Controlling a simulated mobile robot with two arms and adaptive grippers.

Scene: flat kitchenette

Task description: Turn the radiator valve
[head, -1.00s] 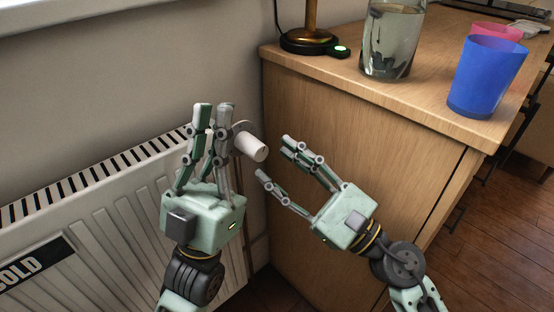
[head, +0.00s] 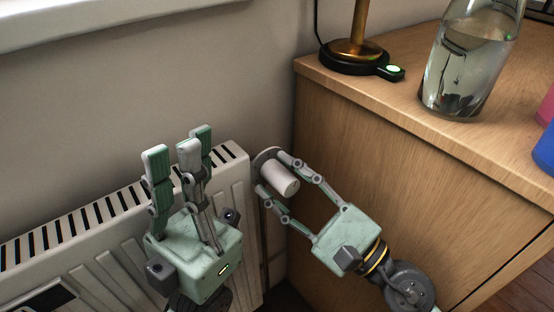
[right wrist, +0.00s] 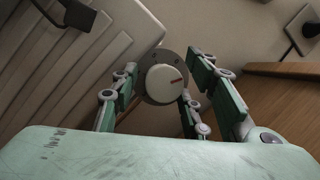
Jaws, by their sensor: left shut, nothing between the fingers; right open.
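The radiator valve (head: 281,180) is a white cylindrical knob on a round grey plate at the radiator's right end. In the right wrist view the valve (right wrist: 163,84) shows its round face with a red mark pointing right. My right gripper (head: 270,172) is open, with its fingers on either side of the valve; I cannot tell whether they touch it. In the right wrist view its fingers (right wrist: 160,88) also flank the knob. My left gripper (head: 178,146) is shut and empty, in front of the radiator (head: 125,228), left of the valve.
A wooden cabinet (head: 390,160) stands close on the right. On its top are a lamp base (head: 352,56) with a green-lit switch, a glass jar of water (head: 465,65) and a blue cup (head: 546,150) at the edge of view. A window sill (head: 90,22) runs above the radiator.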

